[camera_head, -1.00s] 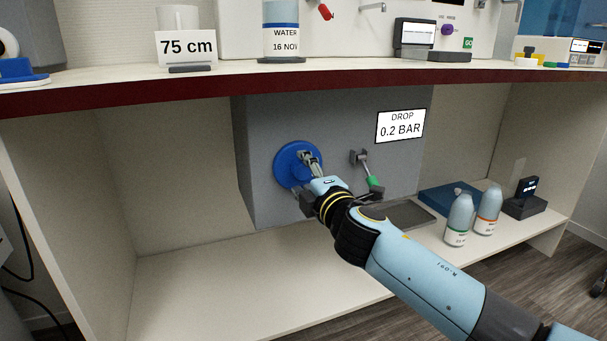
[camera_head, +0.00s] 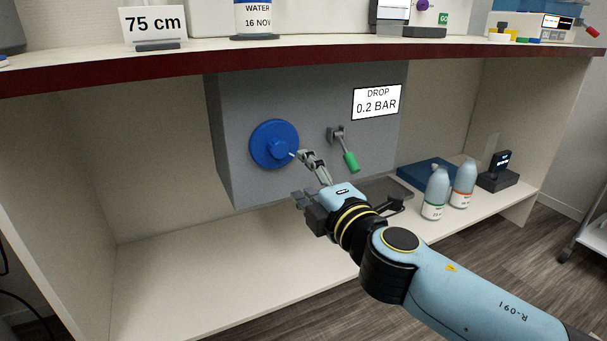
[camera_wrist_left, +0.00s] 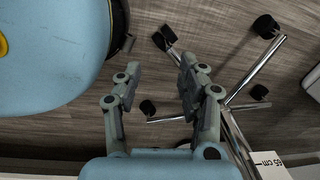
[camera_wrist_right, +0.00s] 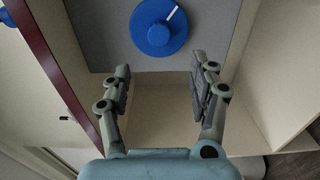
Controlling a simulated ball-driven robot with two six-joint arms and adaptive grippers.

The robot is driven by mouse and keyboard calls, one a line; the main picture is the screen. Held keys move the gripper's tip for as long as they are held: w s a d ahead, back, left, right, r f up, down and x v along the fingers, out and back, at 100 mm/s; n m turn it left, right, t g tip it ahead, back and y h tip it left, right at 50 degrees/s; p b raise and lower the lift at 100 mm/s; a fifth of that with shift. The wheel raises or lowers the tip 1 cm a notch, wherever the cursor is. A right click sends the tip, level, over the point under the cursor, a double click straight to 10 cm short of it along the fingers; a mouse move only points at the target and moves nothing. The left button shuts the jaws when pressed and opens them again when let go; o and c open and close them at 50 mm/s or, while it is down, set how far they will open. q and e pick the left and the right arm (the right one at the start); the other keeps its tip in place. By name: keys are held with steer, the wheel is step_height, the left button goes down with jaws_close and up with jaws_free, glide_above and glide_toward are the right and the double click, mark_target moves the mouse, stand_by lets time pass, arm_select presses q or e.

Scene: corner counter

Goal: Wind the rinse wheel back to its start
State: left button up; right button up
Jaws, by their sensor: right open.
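The blue wheel (camera_head: 262,146) with a raised hub is on the front of a grey box under the counter. It also shows in the right wrist view (camera_wrist_right: 152,42), with a white line running from its hub to the upper right. My right gripper (camera_head: 301,177) is open and empty, just right of and below the wheel, apart from it. In the right wrist view its two fingers (camera_wrist_right: 160,73) are spread below the wheel with nothing between them. My left gripper (camera_wrist_left: 160,68) is open and empty over the floor, outside the head view.
A lever with a green handle (camera_head: 350,162) is right of the wheel, under the "DROP 0.2 BAR" sign (camera_head: 377,102). Two bottles (camera_head: 436,194) (camera_head: 463,184) and a blue tray (camera_head: 410,172) are on the shelf at right. The red counter edge (camera_head: 300,57) overhangs. The left shelf is clear.

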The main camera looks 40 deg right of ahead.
mark_target(281, 151)
steer(key=w+d+m+b, duration=0.1)
steer(key=w+m+b, duration=0.1)
steer(key=m, duration=0.4)
steer(key=w+d+m+b, duration=0.1)
steer(key=w+m+b, duration=0.2)
steer(key=w+m, duration=0.2)
steer(key=w+m+b, duration=0.3)
steer(key=w+m, duration=0.1)
steer(key=m, duration=0.5)
steer(key=shift+d, duration=0.4)
steer(key=shift+w+d, duration=0.1)
steer(key=shift+w, duration=0.25)
arm_select(q)
steer(key=w+d+r+t, duration=0.1)
steer(key=w+d+r, duration=0.1)
steer(key=w+r, duration=0.3)
steer(key=w+d+r+t, duration=0.1)
steer(key=w+d+r, duration=0.1)
steer(key=w+r, duration=0.3)
step_height(281, 151, up, 4)
steer(key=shift+d+r+t+h, duration=0.2)
steer(key=shift+d+t+h, duration=0.1)
steer(key=shift+d+h, duration=0.1)
arm_select(e)
steer(key=shift+c, duration=0.3)
steer(key=c, duration=1.1)
